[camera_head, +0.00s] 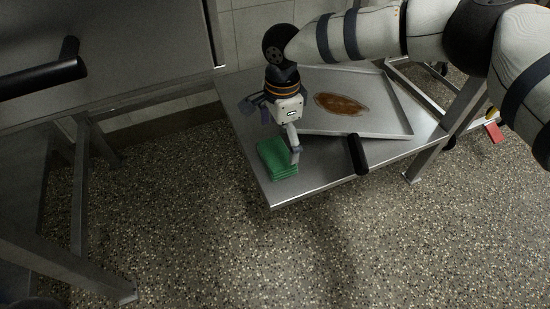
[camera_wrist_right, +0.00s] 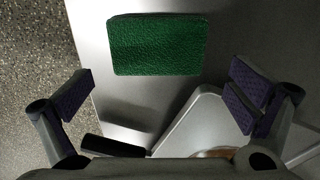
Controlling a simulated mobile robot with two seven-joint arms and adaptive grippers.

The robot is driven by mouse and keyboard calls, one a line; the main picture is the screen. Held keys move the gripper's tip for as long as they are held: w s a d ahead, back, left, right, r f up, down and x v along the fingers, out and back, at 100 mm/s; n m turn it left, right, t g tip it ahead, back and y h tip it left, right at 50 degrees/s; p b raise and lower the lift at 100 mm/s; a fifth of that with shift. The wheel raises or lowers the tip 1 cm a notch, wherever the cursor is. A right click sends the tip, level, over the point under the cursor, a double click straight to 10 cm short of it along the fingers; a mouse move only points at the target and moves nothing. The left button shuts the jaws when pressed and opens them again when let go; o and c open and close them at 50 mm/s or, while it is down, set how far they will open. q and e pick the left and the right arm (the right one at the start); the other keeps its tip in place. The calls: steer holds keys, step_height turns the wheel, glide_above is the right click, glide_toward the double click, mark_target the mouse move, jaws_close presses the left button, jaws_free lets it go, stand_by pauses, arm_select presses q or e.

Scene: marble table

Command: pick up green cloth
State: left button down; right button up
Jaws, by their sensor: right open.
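The green cloth (camera_head: 277,158) is a folded stack lying on the steel table (camera_head: 310,184) near its left front corner. In the right wrist view the green cloth (camera_wrist_right: 156,44) lies flat at the top, ahead of the fingers. My right gripper (camera_head: 273,127) is above the table beside the cloth, one finger overlapping the cloth's right edge in the head view. In the wrist view my right gripper (camera_wrist_right: 160,97) is wide open and empty, its two purple finger pads apart. My left gripper does not show.
A metal tray (camera_head: 388,118) with a brown stain (camera_head: 340,104) lies right of the cloth. A black handle (camera_head: 357,154) is at the tray's front. A steel counter with a black handle (camera_head: 45,77) is at the left. Speckled floor lies in front.

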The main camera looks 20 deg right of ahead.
mark_target(279, 152)
steer(key=f, duration=0.1)
steer(key=f+b, duration=0.1)
steer(key=f, duration=0.1)
steer(key=f+b, duration=0.1)
steer(key=f, duration=0.1)
steer(key=shift+a, duration=0.3)
steer(key=shift+r, duration=0.15)
steer(key=shift+s, duration=0.1)
steer(key=c, duration=0.9)
